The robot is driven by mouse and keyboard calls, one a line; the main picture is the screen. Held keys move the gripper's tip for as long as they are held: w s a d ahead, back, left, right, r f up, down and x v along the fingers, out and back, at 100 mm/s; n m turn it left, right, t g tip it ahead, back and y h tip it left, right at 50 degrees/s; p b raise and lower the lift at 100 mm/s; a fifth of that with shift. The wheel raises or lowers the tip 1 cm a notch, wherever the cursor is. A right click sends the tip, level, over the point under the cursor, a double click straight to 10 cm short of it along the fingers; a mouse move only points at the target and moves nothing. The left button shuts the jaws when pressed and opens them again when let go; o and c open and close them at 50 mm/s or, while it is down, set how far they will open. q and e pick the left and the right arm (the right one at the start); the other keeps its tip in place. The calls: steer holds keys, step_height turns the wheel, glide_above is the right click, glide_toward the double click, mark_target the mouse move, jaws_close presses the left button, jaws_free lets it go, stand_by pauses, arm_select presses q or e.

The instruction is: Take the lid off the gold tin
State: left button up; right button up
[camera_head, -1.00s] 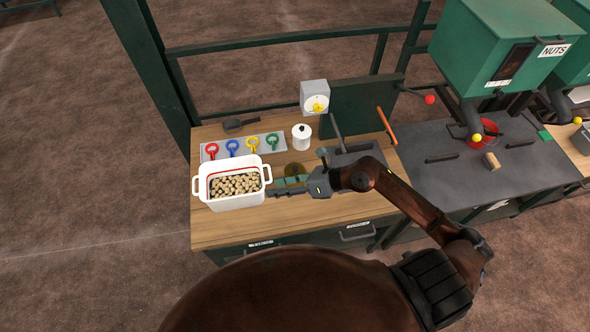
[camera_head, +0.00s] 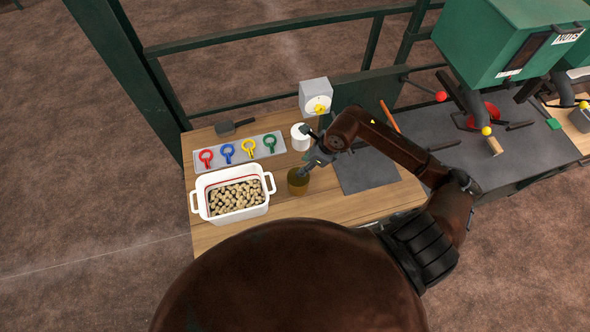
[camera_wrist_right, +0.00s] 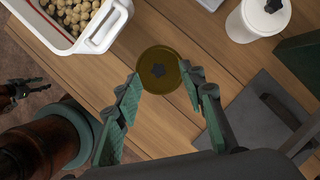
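The gold tin (camera_head: 298,183) stands on the wooden bench, right of the white tub of nuts. In the right wrist view the tin (camera_wrist_right: 158,62) is seen from above, its round gold lid on, with a dark knob (camera_wrist_right: 157,70) in the middle. My right gripper (camera_head: 308,167) is just above and behind the tin in the head view. In the right wrist view my right gripper (camera_wrist_right: 158,82) is open and empty, its green-padded fingers on either side of the tin's near edge. Contact cannot be told. A dark shape like my left gripper (camera_wrist_right: 16,92) shows small at the left edge.
The white tub (camera_head: 236,212) holds nuts. Behind it lies a grey strip (camera_head: 268,149) with coloured ring scoops. A white lidded jar (camera_head: 299,138) stands close behind the tin. A dark mat (camera_head: 365,176) lies to the right. Bare wood surrounds the tin's front.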

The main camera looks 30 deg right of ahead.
mark_target(302, 178)
steer(key=f, duration=0.1)
steer(key=f+p, duration=0.1)
steer(key=f, duration=0.1)
steer(key=shift+s+a+f, duration=0.1)
steer(key=shift+a+f, duration=0.15)
steer(key=shift+a, duration=0.15)
steer(key=shift+p+x, duration=0.3)
steer(key=shift+x, duration=0.9)
steer(key=shift+f, duration=0.3)
steer(key=c, duration=1)
arm_select(q)
steer(key=shift+s+r, duration=0.4)
steer(key=shift+s, duration=0.25)
steer(key=shift+s+r, duration=0.4)
steer(key=shift+s, duration=0.2)
arm_select(e)
jaws_close()
arm_select(q)
steer(key=shift+w, duration=0.15)
arm_select(e)
steer(key=shift+r, duration=0.1)
